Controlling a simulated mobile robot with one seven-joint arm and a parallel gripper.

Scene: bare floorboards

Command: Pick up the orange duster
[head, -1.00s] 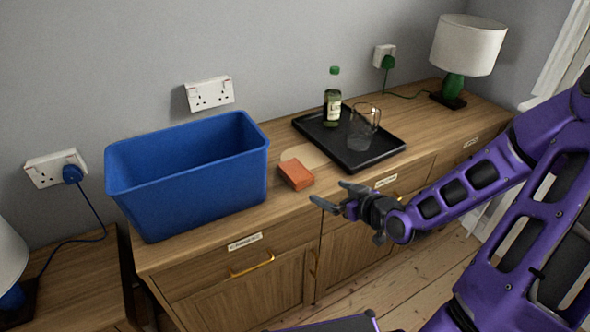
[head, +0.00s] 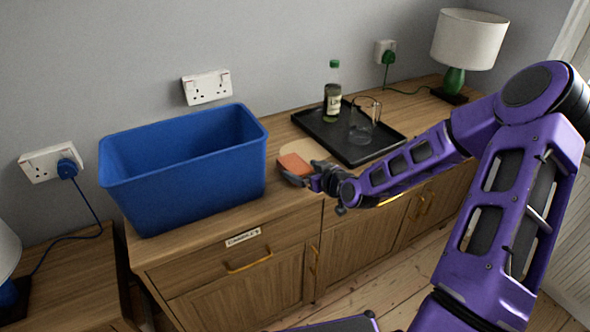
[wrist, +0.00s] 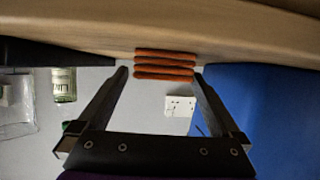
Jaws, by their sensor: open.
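The orange duster (head: 294,164) is a small folded block lying on the wooden cabinet top, to the right of the blue bin. In the wrist view the duster (wrist: 165,65) shows as several stacked orange layers between the fingertips, which stand apart on either side of it. My gripper (head: 300,176) is open at the duster's near side; it also shows in the wrist view (wrist: 160,80). I cannot tell whether either finger touches the duster. Part of its near edge is hidden by the gripper in the head view.
The blue bin (head: 190,190) stands close on the left. A black tray (head: 350,153) with a green-capped bottle (head: 332,100) and a clear glass jug (head: 362,125) lies to the right. A round tan mat (head: 310,151) is beside the duster. A lamp (head: 468,45) stands farther right.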

